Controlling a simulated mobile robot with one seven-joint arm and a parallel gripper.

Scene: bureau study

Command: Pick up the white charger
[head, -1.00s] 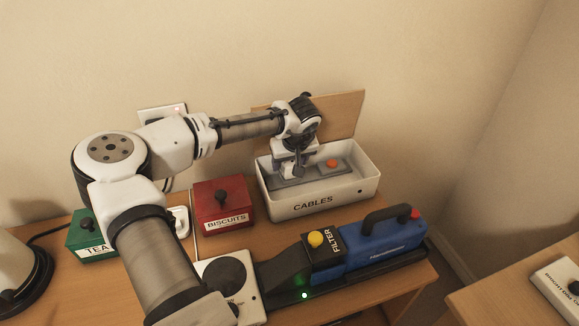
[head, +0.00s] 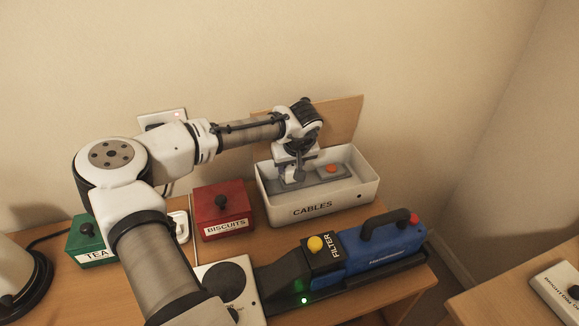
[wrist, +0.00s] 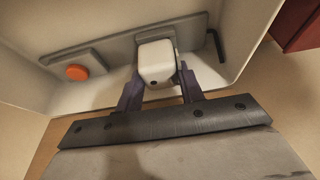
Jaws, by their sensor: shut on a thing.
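The white charger (wrist: 155,62) is a small white block with rounded edges, seen in the wrist view between my two fingers. My gripper (wrist: 158,88) is shut on it, one dark finger on each side. In the head view my gripper (head: 292,176) reaches down into the white box labelled CABLES (head: 318,208). I cannot tell whether the charger touches the box floor.
In the box lie a grey power strip with an orange switch (wrist: 77,72) and a black hex key (wrist: 216,46). A red BISCUITS tin (head: 222,212) stands left of the box. A blue vacuum (head: 375,247) lies in front. A wooden board (head: 345,115) stands behind.

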